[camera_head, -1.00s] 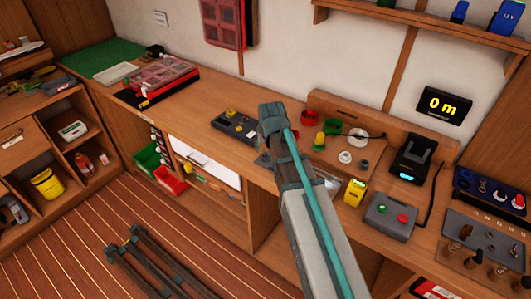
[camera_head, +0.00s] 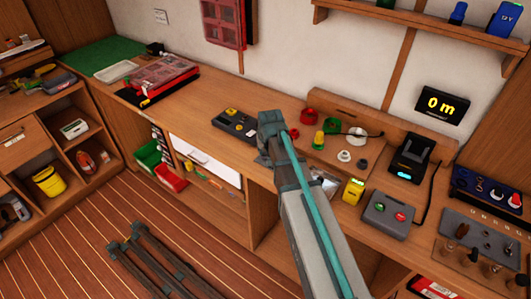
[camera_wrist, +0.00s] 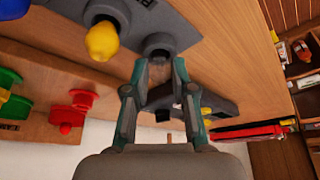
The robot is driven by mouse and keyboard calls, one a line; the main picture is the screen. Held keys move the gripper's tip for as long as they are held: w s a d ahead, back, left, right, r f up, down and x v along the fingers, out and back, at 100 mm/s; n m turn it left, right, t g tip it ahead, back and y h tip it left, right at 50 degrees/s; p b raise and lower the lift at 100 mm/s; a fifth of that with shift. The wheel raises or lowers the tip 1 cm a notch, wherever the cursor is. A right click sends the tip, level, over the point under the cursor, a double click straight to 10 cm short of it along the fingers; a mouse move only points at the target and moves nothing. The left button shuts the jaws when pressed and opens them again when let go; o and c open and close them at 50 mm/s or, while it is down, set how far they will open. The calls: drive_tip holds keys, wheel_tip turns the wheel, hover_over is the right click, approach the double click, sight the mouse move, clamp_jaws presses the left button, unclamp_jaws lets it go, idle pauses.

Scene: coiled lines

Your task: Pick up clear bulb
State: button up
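I cannot make out a clear bulb for certain in either view. My gripper (camera_wrist: 160,72) is open in the wrist view, with nothing seen between its fingers. Beyond its tips is a grey panel (camera_wrist: 190,30) with a dark round socket (camera_wrist: 158,47) and a yellow bulb-like piece (camera_wrist: 103,41) to the left. In the head view my arm reaches over the bench; its end hides part of the bench, and the fingers do not show. A dark tray (camera_head: 234,122) with a yellow piece lies left of it.
Red, green and yellow pieces stand on a wooden board, with a pale round piece (camera_head: 344,156) nearby. A yellow meter (camera_head: 353,191), a grey button box (camera_head: 388,214) and a black charger-like unit (camera_head: 411,158) stand to the right.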

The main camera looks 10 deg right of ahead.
drive_tip(key=shift+r, duration=0.1)
idle(0.3)
drive_tip(key=shift+r, duration=0.7)
drive_tip(key=s+d+r+b, duration=0.2)
drive_tip(key=s+r+b, duration=0.2)
drive_tip(key=s+r, duration=0.7)
drive_tip(key=s, duration=0.2)
drive_tip(key=shift+s+d+r+b, duration=0.2)
drive_tip(key=shift+s+r+b, duration=0.05)
drive_tip(key=shift+s+b, duration=0.15)
